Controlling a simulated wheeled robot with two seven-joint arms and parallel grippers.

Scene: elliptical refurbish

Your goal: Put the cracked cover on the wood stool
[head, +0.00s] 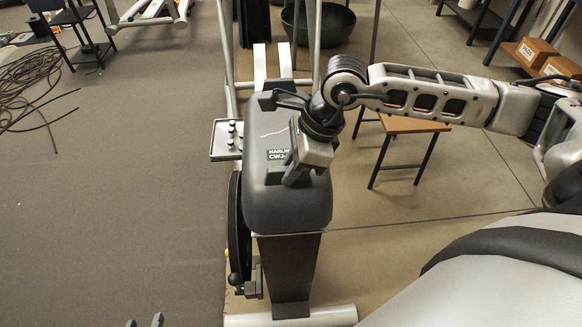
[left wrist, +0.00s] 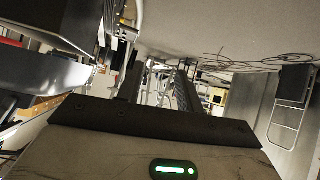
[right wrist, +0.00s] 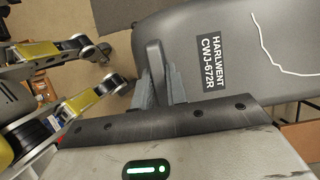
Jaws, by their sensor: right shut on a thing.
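The cracked cover (head: 260,205) is a dark grey rounded housing on top of the elliptical machine's upright. It has a pale crack line and a HARLWENT label. It also shows close up in the right wrist view (right wrist: 205,45). My right gripper (head: 294,177) comes down over it and is shut on its raised grip (right wrist: 154,62), beside the label. The wood stool (head: 408,125) has a brown top and dark legs and stands to the right of the cover, partly behind my right arm. My left gripper (head: 145,321) is low at the bottom edge, its fingertips apart and empty.
A small tray (head: 222,152) with several small parts is at the machine's left side. Machine poles rise behind the cover. A black round tub (head: 325,22) stands behind. Loose cables (head: 35,80) lie far left. Cardboard boxes (head: 535,52) are on a right-hand shelf.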

